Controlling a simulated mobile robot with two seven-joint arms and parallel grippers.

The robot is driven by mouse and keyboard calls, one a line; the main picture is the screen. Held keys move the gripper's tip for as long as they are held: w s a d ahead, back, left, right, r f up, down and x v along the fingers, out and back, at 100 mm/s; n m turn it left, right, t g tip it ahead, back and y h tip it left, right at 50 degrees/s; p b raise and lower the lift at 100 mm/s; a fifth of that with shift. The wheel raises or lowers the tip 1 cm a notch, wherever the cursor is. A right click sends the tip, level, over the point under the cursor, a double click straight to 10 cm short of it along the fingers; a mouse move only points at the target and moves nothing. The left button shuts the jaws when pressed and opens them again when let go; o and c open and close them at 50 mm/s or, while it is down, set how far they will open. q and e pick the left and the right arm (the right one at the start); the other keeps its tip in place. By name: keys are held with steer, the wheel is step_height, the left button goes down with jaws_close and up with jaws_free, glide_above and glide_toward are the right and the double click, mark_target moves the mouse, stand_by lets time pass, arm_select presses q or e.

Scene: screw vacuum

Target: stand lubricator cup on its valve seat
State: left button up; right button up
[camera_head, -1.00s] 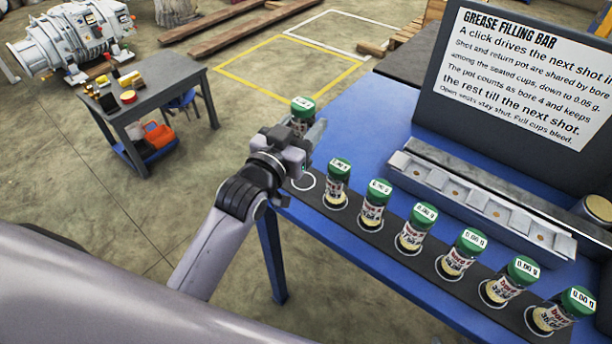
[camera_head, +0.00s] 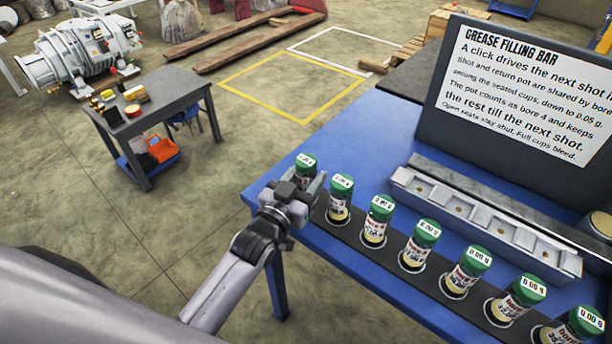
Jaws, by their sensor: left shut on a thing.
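My left gripper (camera_head: 309,186) is shut on a small clear cup with a green lid (camera_head: 306,160), at the far left end of the row of cups. The held cup is upright; its lower part and base are hidden behind the gripper, so I cannot tell whether it touches the black strip (camera_head: 392,259). Several like cups, such as the nearest one (camera_head: 340,197), stand upright in white rings on the strip. The grey filling bar (camera_head: 404,190) behind them has a row of square seats with small round centres, which look empty. My right gripper is not in view.
The blue table (camera_head: 352,128) is clear behind the held cup. A large sign (camera_head: 520,90) stands behind the bar. A dark side table (camera_head: 165,98) with small items stands on the floor at left.

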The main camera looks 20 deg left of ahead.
arm_select(q)
steer(key=shift+f, duration=0.1)
steer(key=shift+f, duration=0.15)
steer(key=o, duration=1.1)
